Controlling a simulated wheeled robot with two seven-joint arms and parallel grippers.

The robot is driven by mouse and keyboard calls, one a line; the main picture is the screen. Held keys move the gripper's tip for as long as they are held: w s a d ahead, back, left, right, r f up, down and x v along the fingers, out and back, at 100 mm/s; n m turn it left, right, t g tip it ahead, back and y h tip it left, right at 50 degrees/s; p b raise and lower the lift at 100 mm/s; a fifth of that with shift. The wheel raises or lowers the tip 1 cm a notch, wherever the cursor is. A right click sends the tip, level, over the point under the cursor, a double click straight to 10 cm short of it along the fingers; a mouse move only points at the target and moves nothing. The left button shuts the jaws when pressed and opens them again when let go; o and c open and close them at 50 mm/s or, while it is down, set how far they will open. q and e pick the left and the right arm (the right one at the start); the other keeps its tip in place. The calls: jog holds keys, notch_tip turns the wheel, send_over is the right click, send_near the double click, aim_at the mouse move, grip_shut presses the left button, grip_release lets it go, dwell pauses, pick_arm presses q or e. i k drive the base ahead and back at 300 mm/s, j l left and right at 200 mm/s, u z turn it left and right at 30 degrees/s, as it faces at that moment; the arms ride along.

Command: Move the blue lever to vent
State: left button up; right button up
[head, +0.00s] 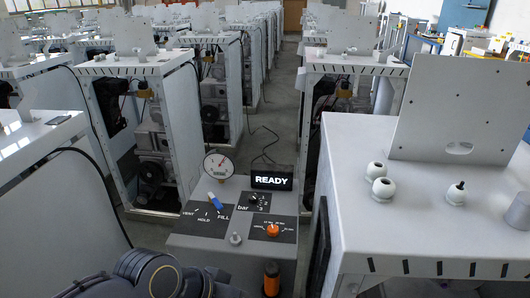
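The blue lever (215,201) is on the sloped top of a grey control box (188,239) in the lower middle of the head view. Its dark plate carries the labels VENT at left, HOLD in the middle and FILL at right. The lever is at the right part of the plate, just above the FILL label, away from VENT. Its exact pointing direction is too small to tell. A dark, rounded link of my arm shows at the bottom left, below the box. Neither gripper's fingers can be seen.
The box also bears a round gauge (218,164), a display (271,181) reading READY, a black "bar" knob (254,200), an orange knob (272,230) and a grey button (235,239). A white cabinet (350,170) with white knobs stands close at right. Another cabinet (50,205) stands left.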

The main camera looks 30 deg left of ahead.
aim_at(213, 200)
jog(key=k+u, duration=0.15)
jog(key=u, duration=0.25)
jog(key=k+j+u, duration=0.1)
jog(key=u, duration=0.35)
jog(key=k+j+u, duration=0.1)
jog(key=u, duration=0.3)
jog(key=i+j, duration=0.45)
jog(key=i, duration=0.25)
jog(key=i+j, duration=0.15)
jog(key=i, duration=0.2)
